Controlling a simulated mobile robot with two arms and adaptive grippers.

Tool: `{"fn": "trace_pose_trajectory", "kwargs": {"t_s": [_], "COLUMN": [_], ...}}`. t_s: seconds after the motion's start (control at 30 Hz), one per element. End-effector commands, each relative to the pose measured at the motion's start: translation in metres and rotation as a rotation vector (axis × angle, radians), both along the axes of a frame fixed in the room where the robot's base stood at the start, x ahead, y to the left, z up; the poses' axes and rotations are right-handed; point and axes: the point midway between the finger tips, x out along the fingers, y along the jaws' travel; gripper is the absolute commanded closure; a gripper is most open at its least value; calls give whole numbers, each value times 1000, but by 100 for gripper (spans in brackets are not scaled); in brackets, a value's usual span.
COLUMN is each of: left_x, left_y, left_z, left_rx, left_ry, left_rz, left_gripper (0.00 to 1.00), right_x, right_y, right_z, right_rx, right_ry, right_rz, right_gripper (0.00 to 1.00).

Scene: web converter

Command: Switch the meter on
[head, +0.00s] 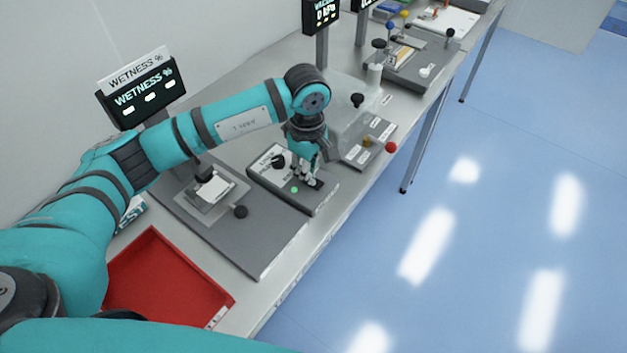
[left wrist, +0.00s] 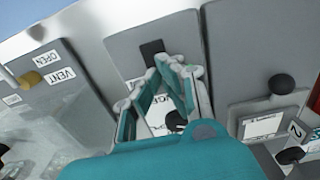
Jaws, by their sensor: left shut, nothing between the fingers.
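The meter's display (head: 145,93) reads "WETNESS %" and shows three lit white blocks. A dark control box (head: 264,179) lies on the bench, with a small green light (head: 294,190), a black knob (head: 278,161) and a white label. My left gripper (head: 312,182) is shut and empty, pointing down at the right end of this box beside a black switch-like patch. In the left wrist view the fingertips (left wrist: 174,62) are close to this black patch (left wrist: 152,48); whether they touch it I cannot tell. My right gripper is not in view.
A grey plate with a sample stage (head: 213,192) lies left of the box, and a red tray (head: 165,283) is nearer. More instruments stand farther along the bench.

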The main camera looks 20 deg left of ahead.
Motion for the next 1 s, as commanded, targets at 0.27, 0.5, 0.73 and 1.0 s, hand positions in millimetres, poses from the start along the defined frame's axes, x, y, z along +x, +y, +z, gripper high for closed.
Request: {"fn": "trace_pose_trajectory", "kwargs": {"t_s": [0.27,0.5,0.73,1.0], "left_x": [-1,0,0,0], "left_y": [0,0,0,0], "left_z": [-2,16,35,57], "left_rx": [1,3,1,1], "left_ry": [4,1,1,1], "left_rz": [0,0,0,0], "left_gripper": [100,100,100,100], "right_x": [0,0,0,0], "right_y": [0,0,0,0], "right_z": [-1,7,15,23], "right_rx": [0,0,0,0], "right_ry": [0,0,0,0], "right_rz": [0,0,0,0], "right_gripper": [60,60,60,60]}}
